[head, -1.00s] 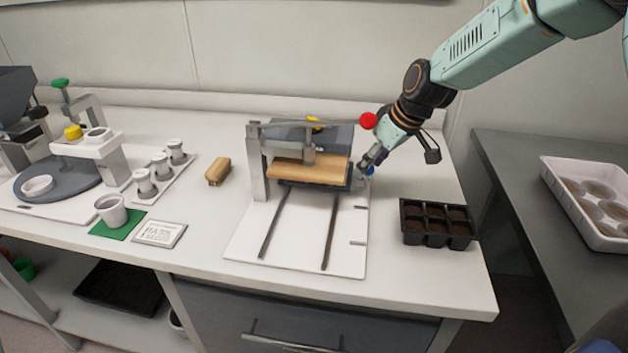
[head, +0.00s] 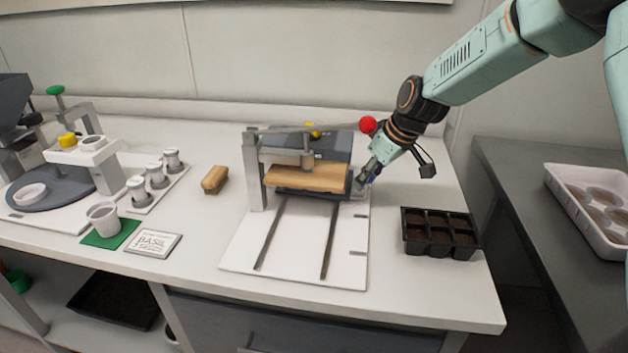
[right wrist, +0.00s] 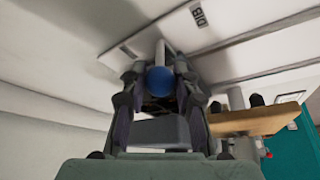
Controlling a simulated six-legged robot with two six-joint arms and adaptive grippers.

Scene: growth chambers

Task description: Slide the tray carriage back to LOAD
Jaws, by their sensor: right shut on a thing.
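The tray carriage (head: 284,192) is a dark sliding base at the back end of two dark rails on a white plate (head: 296,240). A wooden board (head: 310,178) lies over it, beneath the press frame. My right gripper (head: 364,178) is at the carriage's right side. In the right wrist view its fingers (right wrist: 160,92) are shut around a blue ball knob (right wrist: 159,80). The knob is mostly hidden by the gripper in the head view. The wooden board also shows in the right wrist view (right wrist: 262,119). No LOAD label is readable. My left gripper is out of view.
The press lever's red ball (head: 368,124) is close above my right gripper. A black seedling tray (head: 438,233) stands right of the plate. A wooden block (head: 215,180) lies to the left. The rails in front of the carriage are clear.

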